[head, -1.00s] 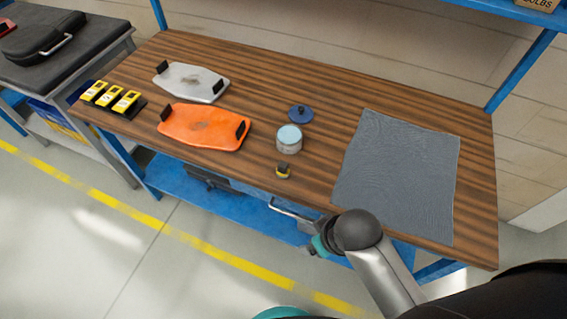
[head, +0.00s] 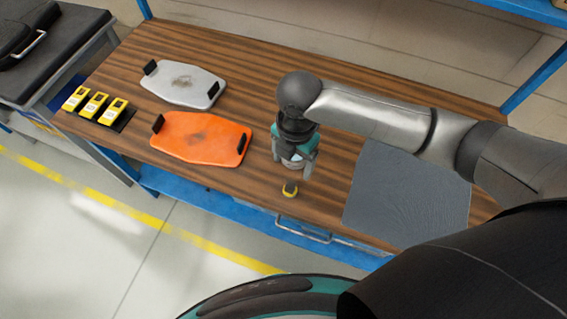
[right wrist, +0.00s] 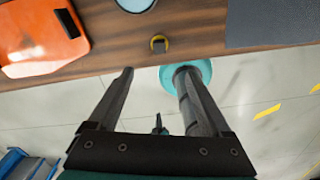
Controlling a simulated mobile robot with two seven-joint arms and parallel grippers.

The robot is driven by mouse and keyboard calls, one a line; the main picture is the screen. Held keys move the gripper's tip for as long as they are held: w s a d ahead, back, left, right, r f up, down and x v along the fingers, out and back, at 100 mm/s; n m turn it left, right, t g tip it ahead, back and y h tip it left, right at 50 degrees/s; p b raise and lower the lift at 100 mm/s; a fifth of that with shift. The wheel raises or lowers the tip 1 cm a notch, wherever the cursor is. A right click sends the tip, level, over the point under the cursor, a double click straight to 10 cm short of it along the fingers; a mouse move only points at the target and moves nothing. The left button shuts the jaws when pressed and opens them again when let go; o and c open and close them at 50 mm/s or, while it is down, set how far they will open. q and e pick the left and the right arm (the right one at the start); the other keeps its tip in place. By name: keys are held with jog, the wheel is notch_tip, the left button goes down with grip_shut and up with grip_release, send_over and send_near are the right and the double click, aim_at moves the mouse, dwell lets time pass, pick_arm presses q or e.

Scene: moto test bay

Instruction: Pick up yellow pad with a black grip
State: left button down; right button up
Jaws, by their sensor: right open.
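The yellow pad with a black grip (head: 289,190) is small and sits near the front edge of the wooden table (head: 330,205). It also shows in the right wrist view (right wrist: 159,44), at the top middle, beyond the fingertips. My right gripper (head: 291,168) is open and points down, close to the pad but slightly behind it in the head view. In the right wrist view its two fingers (right wrist: 156,76) are spread with nothing between them. The pad is apart from the fingers. My left gripper is not in view.
An orange panel (head: 200,139) and a grey panel (head: 182,84), both with black handles, lie to the left. Several yellow devices (head: 95,104) stand farther left. A pale-topped jar (right wrist: 136,3) is mostly hidden behind my gripper. A grey cloth (head: 395,200) lies right.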

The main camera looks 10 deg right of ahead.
send_over(291, 186)
jog(key=f, duration=0.4)
jog(key=shift+s+d+f+b, duration=0.15)
jog(key=shift+s+f+b, duration=0.05)
jog(key=shift+b, duration=0.2)
notch_tip(291, 186, down, 4)
jog(key=shift+f+b, duration=0.25)
jog(key=shift+b, duration=0.15)
jog(key=shift+w+f, duration=0.1)
jog(key=shift+f, duration=0.65)
jog(key=f, duration=0.2)
jog(key=f+b, duration=0.1)
jog(key=f, duration=0.1)
jog(key=shift+w+a, duration=0.15)
jog(key=shift+a, duration=0.05)
jog(key=shift+f, duration=0.3)
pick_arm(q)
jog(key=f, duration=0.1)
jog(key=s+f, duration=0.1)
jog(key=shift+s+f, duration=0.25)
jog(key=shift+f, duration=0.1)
pick_arm(e)
grip_shut()
